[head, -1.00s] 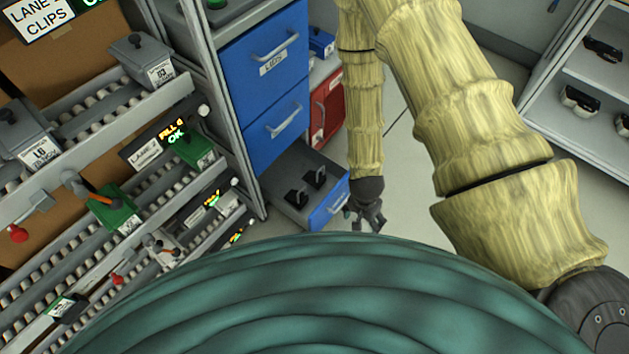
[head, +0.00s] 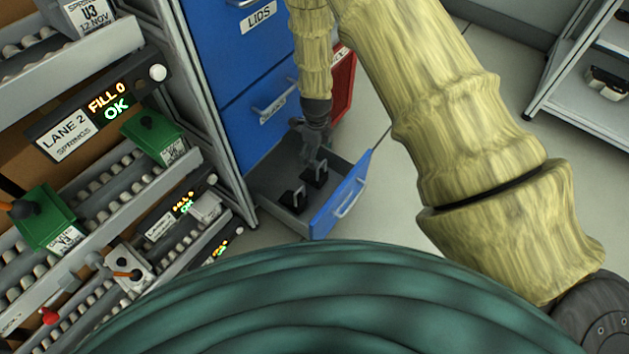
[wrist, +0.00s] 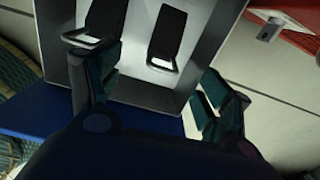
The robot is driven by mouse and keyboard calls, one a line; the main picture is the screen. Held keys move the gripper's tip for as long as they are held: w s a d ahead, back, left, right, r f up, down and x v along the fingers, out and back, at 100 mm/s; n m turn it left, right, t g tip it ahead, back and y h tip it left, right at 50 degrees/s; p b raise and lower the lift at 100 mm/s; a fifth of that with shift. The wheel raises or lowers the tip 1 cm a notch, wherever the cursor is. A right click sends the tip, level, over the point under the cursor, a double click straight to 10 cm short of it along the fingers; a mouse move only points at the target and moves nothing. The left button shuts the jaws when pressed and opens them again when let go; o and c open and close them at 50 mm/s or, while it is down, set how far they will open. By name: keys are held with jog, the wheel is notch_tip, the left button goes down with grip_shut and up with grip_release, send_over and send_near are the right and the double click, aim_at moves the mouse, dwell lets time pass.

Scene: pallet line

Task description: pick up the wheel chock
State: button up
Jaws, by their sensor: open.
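Two black wheel chocks with upright handles lie in the open bottom drawer (head: 341,196) of the blue cabinet. The nearer chock (head: 293,199) and the farther chock (head: 316,177) sit side by side on the grey drawer floor. In the wrist view they show as a left chock (wrist: 104,20) and a right chock (wrist: 166,38), at the top of the picture. My gripper (head: 312,150) is open and empty, pointing down above the back part of the drawer. In the wrist view its fingers (wrist: 158,82) are spread, with the chocks beyond them.
The blue drawer fronts (head: 225,95) rise close behind my gripper. A red cabinet (head: 343,87) stands to the right of the drawer. Roller lanes with green bins (head: 152,138) fill the left. The floor (head: 415,150) right of the drawer is clear.

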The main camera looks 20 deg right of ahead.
jog(key=shift+w+f+b, duration=0.55)
jog(key=shift+f+b, duration=0.55)
jog(key=shift+f, duration=0.4)
jog(key=b, duration=0.2)
send_over(315, 174)
jog(key=shift+m, duration=0.3)
jog(key=shift+f, duration=2.8)
jog(key=shift+d+f+b, duration=0.15)
jog(key=shift+f+b, duration=0.75)
jog(key=shift+f, duration=0.4)
jog(key=shift+d+f+b, duration=0.1)
jog(key=shift+f+b, duration=0.75)
jog(key=shift+f, duration=0.4)
jog(key=shift+c, duration=0.4)
jog(key=c, duration=1.1)
jog(key=shift+c, duration=0.2)
